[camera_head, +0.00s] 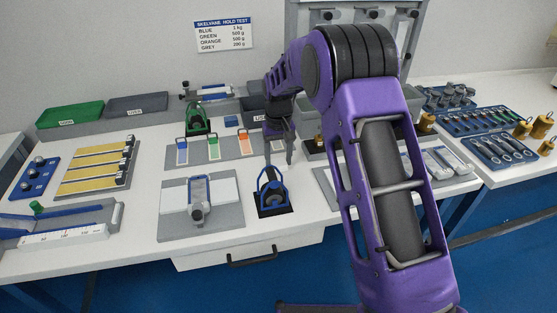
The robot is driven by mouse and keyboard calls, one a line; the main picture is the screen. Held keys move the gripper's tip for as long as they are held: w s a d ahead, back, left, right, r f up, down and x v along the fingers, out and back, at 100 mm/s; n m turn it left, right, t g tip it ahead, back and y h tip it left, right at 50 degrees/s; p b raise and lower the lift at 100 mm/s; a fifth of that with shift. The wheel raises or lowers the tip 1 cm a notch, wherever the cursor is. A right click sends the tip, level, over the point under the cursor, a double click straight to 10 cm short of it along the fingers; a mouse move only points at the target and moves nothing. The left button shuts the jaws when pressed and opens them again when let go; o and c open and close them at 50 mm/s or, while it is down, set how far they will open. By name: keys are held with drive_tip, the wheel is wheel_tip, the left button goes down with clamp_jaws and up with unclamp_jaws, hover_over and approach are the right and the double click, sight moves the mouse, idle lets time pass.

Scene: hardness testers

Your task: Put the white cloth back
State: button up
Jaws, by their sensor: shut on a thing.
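My gripper (278,161) points down over the middle of the bench, behind the black stand with the blue frame (271,190). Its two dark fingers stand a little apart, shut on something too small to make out. A pale patch shows by the fingers; I cannot tell whether it is the white cloth or the grey card behind. No thing in view is clearly a white cloth. Flat white pieces (224,191) lie on a grey board (207,229) at the front, around a grey clamp-like device (198,197).
A green tray (70,115) and a grey tray (137,104) are at the back left. My purple arm hides part of the right side. Tool racks (500,152) lie far right.

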sight(279, 162)
drive_tip(key=shift+f, duration=0.2)
drive_tip(key=o, duration=1.2)
wheel_tip(279, 162, up, 12)
drive_tip(key=shift+r+p, duration=0.2)
drive_tip(key=shift+p, duration=0.65)
